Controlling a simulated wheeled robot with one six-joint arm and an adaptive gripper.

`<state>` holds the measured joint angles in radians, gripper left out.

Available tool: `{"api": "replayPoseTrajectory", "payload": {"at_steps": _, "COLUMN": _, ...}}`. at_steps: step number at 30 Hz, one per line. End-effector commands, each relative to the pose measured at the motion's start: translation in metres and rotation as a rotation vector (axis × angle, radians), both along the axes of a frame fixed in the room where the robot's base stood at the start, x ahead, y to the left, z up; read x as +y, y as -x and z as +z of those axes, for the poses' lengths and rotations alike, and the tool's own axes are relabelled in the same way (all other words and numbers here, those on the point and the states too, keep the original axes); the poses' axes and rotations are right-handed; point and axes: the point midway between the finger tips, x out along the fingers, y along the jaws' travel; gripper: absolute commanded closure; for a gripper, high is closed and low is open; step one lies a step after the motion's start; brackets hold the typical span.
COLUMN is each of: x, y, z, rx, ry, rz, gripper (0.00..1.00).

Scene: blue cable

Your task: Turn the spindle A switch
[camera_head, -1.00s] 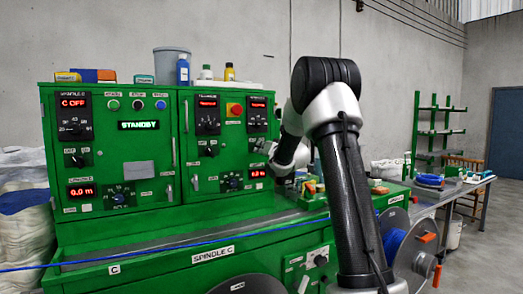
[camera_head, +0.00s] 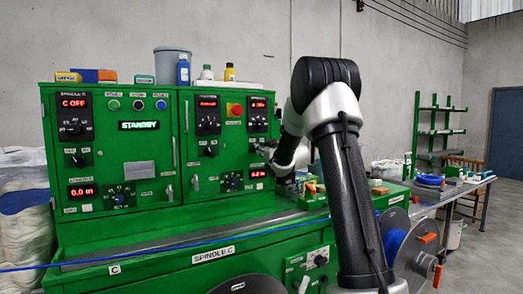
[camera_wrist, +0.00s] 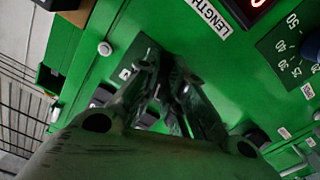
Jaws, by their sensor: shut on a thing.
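My gripper (camera_head: 266,151) reaches the right door of the green control cabinet (camera_head: 150,222), just below the right-hand column's dial and red display. In the wrist view my gripper's dark fingers (camera_wrist: 172,88) are shut together against the green panel (camera_wrist: 255,95). They are shut on a small part there, apparently a switch knob. The fingers hide this part, so its position and label cannot be read. A similar black switch (camera_head: 209,150) shows uncovered to the left in the head view.
A red display (camera_wrist: 250,8) and a LENGTH label (camera_wrist: 208,14) are near the fingers. A blue cable (camera_head: 160,247) runs across the front. A reel (camera_head: 412,257) stands at right. Bottles and a grey bucket (camera_head: 172,64) stand on the cabinet.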

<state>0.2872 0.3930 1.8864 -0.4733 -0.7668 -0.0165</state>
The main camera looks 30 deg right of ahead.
Motion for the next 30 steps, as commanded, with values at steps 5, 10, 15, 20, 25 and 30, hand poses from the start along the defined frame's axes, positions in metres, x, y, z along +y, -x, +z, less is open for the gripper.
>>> {"api": "replayPoseTrajectory", "payload": {"at_steps": 5, "x": 0.0004, "y": -0.0007, "z": -0.0008, "rx": -0.002, "ry": 0.091, "rz": 0.0, "gripper": 1.0}}
{"api": "replayPoseTrajectory", "payload": {"at_steps": 10, "x": 0.0003, "y": -0.0007, "z": -0.0007, "rx": -0.004, "ry": 0.143, "rz": 0.0, "gripper": 1.0}}
{"api": "replayPoseTrajectory", "payload": {"at_steps": 15, "x": 0.0001, "y": -0.0007, "z": -0.0008, "rx": -0.004, "ry": 0.165, "rz": 0.0, "gripper": 1.0}}
{"api": "replayPoseTrajectory", "payload": {"at_steps": 20, "x": 0.0001, "y": -0.0006, "z": -0.0008, "rx": -0.005, "ry": 0.17, "rz": -0.001, "gripper": 1.0}}
{"api": "replayPoseTrajectory", "payload": {"at_steps": 25, "x": 0.0, "y": -0.0006, "z": -0.0009, "rx": -0.005, "ry": 0.17, "rz": -0.001, "gripper": 1.0}}
{"api": "replayPoseTrajectory", "payload": {"at_steps": 30, "x": 0.0, "y": -0.0006, "z": -0.0009, "rx": -0.004, "ry": 0.169, "rz": -0.001, "gripper": 0.69}}
